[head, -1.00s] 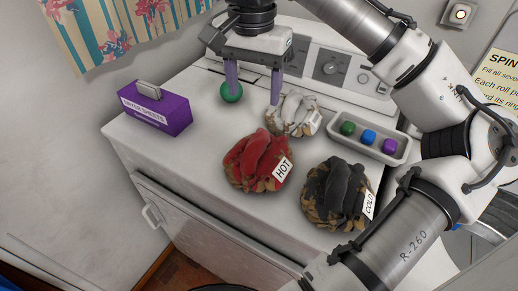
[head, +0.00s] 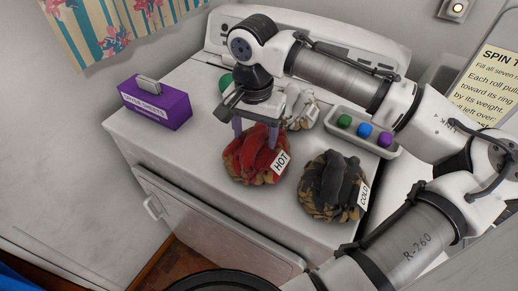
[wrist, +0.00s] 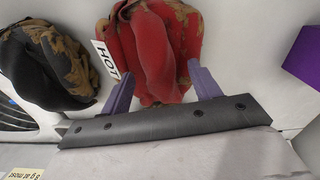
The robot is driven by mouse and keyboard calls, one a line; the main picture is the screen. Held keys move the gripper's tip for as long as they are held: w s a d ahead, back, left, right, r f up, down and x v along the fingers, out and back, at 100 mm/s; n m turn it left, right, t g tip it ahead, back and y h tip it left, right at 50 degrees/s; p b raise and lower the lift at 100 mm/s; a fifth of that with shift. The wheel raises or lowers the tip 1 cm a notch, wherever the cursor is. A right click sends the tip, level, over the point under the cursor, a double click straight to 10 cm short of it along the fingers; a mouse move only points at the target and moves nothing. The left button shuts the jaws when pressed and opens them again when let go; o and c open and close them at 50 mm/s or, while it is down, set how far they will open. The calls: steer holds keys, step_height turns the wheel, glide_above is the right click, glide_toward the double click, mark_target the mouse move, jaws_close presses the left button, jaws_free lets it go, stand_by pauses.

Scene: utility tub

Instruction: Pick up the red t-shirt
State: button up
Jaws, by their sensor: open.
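In the wrist view the red cloth (wrist: 158,55) shows between and beyond the two fingers of my gripper (wrist: 160,88). I cannot tell whether the fingertips touch it. The fingers hold nothing that I can see.
A purple box (head: 155,106) stands at left. A green ball (head: 225,82) sits behind my gripper.

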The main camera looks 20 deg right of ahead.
jaws_close()
stand_by(0.4)
